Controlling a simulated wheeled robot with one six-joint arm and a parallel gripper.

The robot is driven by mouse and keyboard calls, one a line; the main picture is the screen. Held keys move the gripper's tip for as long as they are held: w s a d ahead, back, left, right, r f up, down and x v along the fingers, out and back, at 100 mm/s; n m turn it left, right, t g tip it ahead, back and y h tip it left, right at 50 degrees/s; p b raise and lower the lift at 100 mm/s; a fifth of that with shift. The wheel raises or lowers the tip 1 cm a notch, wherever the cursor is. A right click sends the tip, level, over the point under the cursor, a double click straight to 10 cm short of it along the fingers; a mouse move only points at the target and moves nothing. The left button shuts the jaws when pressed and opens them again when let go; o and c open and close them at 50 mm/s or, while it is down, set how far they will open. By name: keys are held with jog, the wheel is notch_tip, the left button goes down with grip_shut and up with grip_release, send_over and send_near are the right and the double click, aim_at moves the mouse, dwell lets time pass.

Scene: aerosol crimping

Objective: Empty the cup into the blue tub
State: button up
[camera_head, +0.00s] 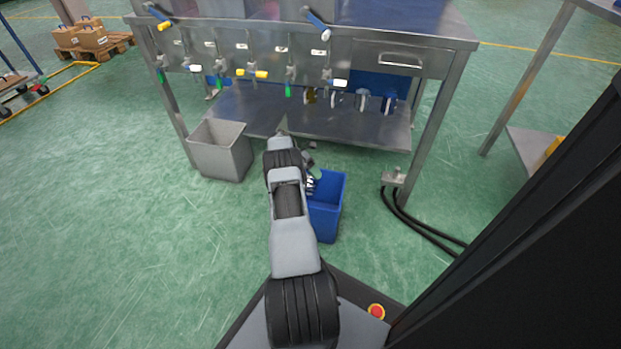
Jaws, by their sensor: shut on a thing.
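The blue tub (326,212) stands on the green floor right of my forearm, in front of the bench. Its open top faces up and my arm covers part of its left side. My gripper (310,184) is small and partly hidden behind my arm, at the left part of the tub's mouth. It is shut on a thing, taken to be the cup. The cup cannot be made out clearly, nor can its tilt or contents.
A grey bin (221,150) stands on the floor to the left. Behind is a steel bench (400,22) with a row of valves and coloured handles, and a lower shelf (350,128). Black hoses (425,232) lie at the right.

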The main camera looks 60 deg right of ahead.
jog(key=shift+d+f+n+y, duration=0.25)
jog(key=shift+f+n+y, duration=0.15)
jog(key=shift+f+y, duration=0.1)
jog(key=shift+r, duration=0.1)
dwell(1.7)
jog(key=r+p, duration=0.1)
jog(key=p, duration=0.2)
jog(key=shift+a, duration=0.1)
jog(key=r+h+p, duration=0.1)
jog(key=p, duration=0.3)
jog(key=m+h+p, duration=0.1)
jog(key=p, duration=0.2)
jog(key=shift+a+r+p, duration=0.3)
jog(key=shift+r+p, duration=0.05)
jog(key=shift+r, duration=0.05)
jog(key=shift+s+a+r+m+p, duration=0.1)
jog(key=shift+m+p, duration=0.2)
jog(key=shift+p, duration=0.25)
jog(key=shift+t, duration=0.3)
